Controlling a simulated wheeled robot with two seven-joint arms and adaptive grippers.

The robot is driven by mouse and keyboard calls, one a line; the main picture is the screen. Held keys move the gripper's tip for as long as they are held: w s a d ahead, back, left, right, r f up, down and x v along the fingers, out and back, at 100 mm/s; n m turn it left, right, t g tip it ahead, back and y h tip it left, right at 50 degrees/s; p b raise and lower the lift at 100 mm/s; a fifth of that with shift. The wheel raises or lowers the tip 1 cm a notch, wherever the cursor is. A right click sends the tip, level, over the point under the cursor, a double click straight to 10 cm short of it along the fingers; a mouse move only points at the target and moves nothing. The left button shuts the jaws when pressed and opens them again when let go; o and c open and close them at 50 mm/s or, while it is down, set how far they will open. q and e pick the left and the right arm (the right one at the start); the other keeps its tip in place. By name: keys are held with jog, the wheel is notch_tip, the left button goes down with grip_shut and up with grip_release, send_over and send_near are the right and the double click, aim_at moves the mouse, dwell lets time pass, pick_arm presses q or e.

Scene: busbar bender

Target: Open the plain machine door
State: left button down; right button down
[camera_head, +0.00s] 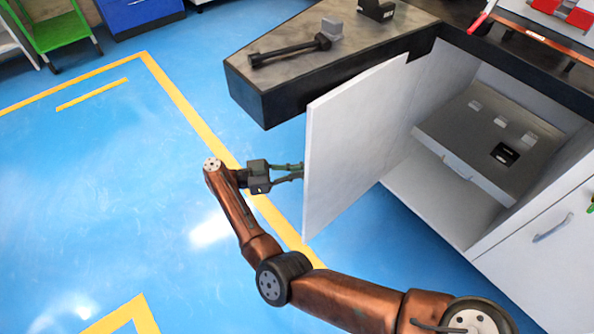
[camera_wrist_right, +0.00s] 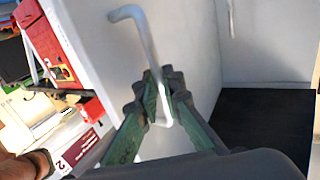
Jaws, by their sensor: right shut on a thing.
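The plain white machine door (camera_head: 355,140) stands swung out from the cabinet under the worktop, and the compartment behind it is open to view. My right gripper (camera_head: 300,171) is at the door's outer face, with its arm reaching in from the bottom right. In the right wrist view the green fingers of my right gripper (camera_wrist_right: 160,100) are closed around the lower part of the silver bar handle (camera_wrist_right: 143,40) on the white door panel (camera_wrist_right: 185,45). In the head view the door's handle is hidden. My left gripper is not in view.
The open compartment holds a grey drawer-like unit (camera_head: 470,150). Another white panel (camera_head: 545,235) with a handle is at the right. A dark tool (camera_head: 290,50) lies on the worktop (camera_head: 270,75) above the door. Blue floor left of the door is clear.

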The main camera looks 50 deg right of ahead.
jog(key=shift+d, duration=0.5)
jog(key=shift+w, duration=0.1)
